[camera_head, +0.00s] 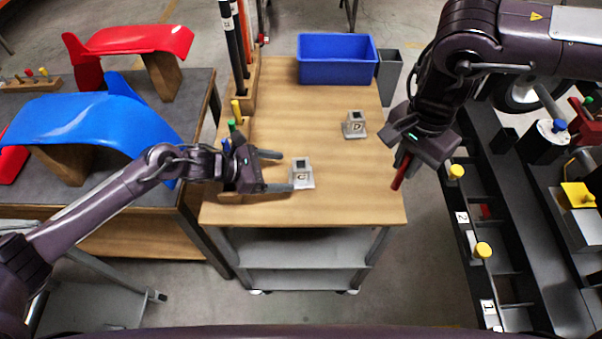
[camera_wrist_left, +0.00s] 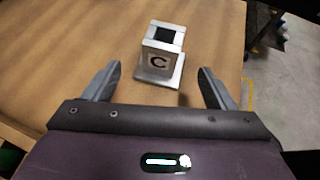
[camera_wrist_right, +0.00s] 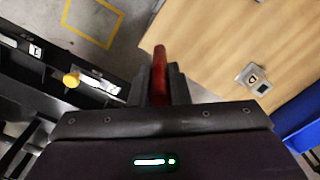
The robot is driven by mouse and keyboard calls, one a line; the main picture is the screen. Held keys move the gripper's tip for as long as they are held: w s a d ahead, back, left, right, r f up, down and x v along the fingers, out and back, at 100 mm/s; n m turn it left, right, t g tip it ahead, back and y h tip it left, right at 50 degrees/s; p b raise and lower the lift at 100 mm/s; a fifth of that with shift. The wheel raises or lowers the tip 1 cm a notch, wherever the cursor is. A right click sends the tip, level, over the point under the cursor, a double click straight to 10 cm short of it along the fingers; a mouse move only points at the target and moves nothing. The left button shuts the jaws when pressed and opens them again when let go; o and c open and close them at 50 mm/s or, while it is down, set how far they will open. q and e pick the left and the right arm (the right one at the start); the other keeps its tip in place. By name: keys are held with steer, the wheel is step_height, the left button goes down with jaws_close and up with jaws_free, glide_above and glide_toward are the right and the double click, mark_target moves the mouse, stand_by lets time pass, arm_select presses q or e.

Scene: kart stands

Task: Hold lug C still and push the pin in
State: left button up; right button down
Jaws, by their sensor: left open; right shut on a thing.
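Lug C (camera_head: 302,174) is a grey block with a square hole in its top, on a wider base, upright on the wooden table. It also shows in the left wrist view (camera_wrist_left: 161,55). My left gripper (camera_head: 277,171) is open at its left, and its fingers point toward the lug without closing on it. In the left wrist view the lug stands ahead of and between the fingertips (camera_wrist_left: 160,75). My right gripper (camera_head: 403,165) is shut on a red pin (camera_head: 400,176) by the table's right edge, right of the lug. The pin also shows in the right wrist view (camera_wrist_right: 159,75).
Lug D (camera_head: 354,125) stands farther back on the table (camera_head: 330,205). A blue bin (camera_head: 337,60) and a grey bin (camera_head: 389,77) are at the back. A wooden rack (camera_head: 249,95) with coloured pins lines the left edge. A black rack (camera_head: 480,215) stands right.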

mark_target(291, 180)
arm_select(q)
steer(key=b+x, duration=0.3)
steer(key=shift+s+d+f, duration=0.1)
steer(key=shift+d+f, duration=0.2)
steer(key=shift+d, duration=0.05)
arm_select(e)
steer(key=f, duration=0.3)
steer(key=shift+s+f, duration=0.15)
steer(key=shift+s, duration=0.05)
arm_select(q)
steer(key=shift+b+x, duration=0.9)
arm_select(e)
steer(key=shift+w+f, duration=0.15)
steer(key=shift+f, duration=0.7)
arm_select(q)
steer(key=shift+r, duration=0.15)
steer(key=shift+r, duration=0.1)
steer(key=c, duration=1.3)
